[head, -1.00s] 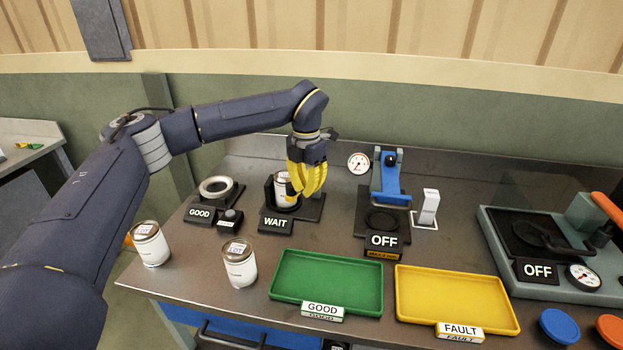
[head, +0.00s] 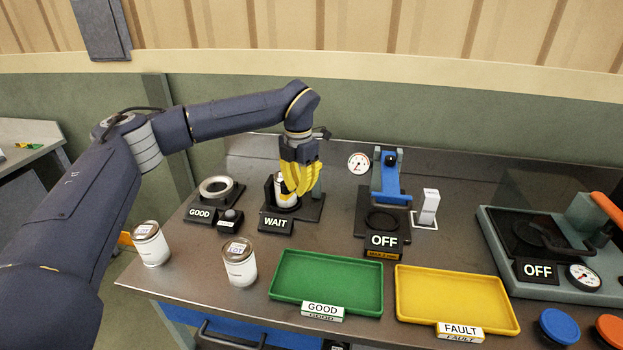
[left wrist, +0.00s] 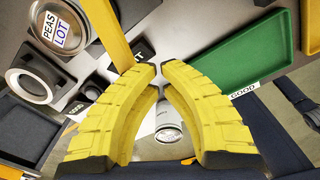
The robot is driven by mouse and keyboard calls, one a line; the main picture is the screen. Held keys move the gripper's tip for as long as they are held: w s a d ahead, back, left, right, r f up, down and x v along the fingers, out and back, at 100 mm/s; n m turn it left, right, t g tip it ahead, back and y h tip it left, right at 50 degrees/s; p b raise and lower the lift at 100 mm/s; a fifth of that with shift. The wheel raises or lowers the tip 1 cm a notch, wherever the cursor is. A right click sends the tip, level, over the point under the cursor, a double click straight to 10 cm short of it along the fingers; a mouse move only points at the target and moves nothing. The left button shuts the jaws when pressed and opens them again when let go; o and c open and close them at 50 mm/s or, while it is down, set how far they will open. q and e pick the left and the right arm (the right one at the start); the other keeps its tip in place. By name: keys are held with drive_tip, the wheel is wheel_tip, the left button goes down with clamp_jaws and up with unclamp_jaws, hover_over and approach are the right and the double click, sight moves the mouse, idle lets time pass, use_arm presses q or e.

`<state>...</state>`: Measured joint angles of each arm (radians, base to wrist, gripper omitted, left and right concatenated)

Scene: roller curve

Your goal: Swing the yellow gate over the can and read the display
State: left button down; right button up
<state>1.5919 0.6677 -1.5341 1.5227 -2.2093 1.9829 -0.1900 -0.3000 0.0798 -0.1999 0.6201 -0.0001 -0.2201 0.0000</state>
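A white can (head: 279,190) stands at the station whose display (head: 276,223) reads WAIT. My left gripper (head: 298,192) is at its right side in the head view and partly hides it. In the left wrist view the can's lid (left wrist: 58,32), marked PEAS LOT, is at the upper left. The yellow gate (left wrist: 108,30) shows there as a bar between lid and fingers, its end beside the left fingertip. The fingertips (left wrist: 159,72) are close together with nothing seen between them. Whether they touch the gate is unclear. My right gripper is not in view.
Two cans (head: 151,243) (head: 240,262) stand at the front left. A ring station (head: 216,188) with a GOOD sign is left of the display. A green tray (head: 326,256), a yellow tray (head: 457,272) and a blue press (head: 389,185) lie to the right.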

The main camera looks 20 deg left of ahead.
use_arm(q)
drive_tip(key=shift+a, duration=1.6)
drive_tip(key=shift+w+a, duration=0.2)
drive_tip(key=shift+a, duration=0.55)
drive_tip(key=shift+w+a, duration=0.2)
drive_tip(key=shift+a, duration=0.55)
drive_tip(key=shift+w+a, duration=0.1)
drive_tip(key=shift+a, duration=0.1)
drive_tip(key=shift+w+a, duration=0.25)
drive_tip(key=shift+a, duration=0.3)
drive_tip(key=shift+s+d, duration=0.25)
drive_tip(key=shift+s+d+r, duration=0.1)
drive_tip(key=shift+d, duration=0.15)
wheel_tip(320, 180, up, 7)
idle(0.7)
